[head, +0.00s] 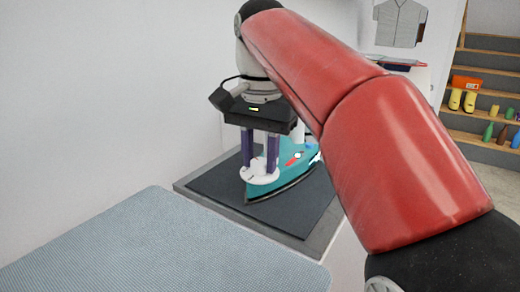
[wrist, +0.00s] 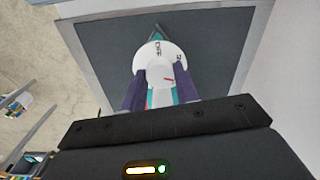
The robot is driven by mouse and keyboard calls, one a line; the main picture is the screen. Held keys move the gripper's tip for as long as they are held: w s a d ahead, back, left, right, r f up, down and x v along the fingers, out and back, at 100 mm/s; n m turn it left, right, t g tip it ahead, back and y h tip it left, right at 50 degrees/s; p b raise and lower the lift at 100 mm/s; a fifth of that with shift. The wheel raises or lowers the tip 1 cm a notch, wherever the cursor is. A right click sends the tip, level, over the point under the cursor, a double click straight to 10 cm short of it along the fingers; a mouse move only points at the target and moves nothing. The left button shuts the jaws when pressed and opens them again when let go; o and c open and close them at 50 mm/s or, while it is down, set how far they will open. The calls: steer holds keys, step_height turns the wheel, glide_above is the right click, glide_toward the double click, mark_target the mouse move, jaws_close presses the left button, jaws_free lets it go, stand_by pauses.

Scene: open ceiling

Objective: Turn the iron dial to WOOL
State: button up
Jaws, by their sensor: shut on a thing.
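A teal iron (head: 292,168) rests flat on a dark mat (head: 222,187) in the head view, and part of it also shows in the wrist view (wrist: 151,104). Its white round dial (head: 259,179) carries dark lettering, and in the wrist view the dial (wrist: 150,55) has a raised knob with a red mark (wrist: 167,80). My gripper (head: 260,165) points down over the dial. In the wrist view its purple fingers (wrist: 160,92) are shut on the knob from both sides. The lettering is too small to tell which setting the mark points at.
A light blue padded board (head: 150,240) lies in front of the mat. A plain wall stands at the left. A shelf (head: 485,85) with yellow boots (head: 462,99) and bottles is at the far right. My red arm hides much of the right side.

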mark_target(261, 163)
steer(key=m+p, duration=0.2)
steer(key=m, duration=0.3)
steer(key=shift+m, duration=0.4)
stand_by(0.4)
steer(key=o, duration=1)
steer(key=shift+r, duration=0.1)
step_height(261, 163, up, 8)
steer(key=shift+f+p, duration=0.25)
steer(key=shift+p, duration=0.25)
steer(key=shift+s, duration=0.2)
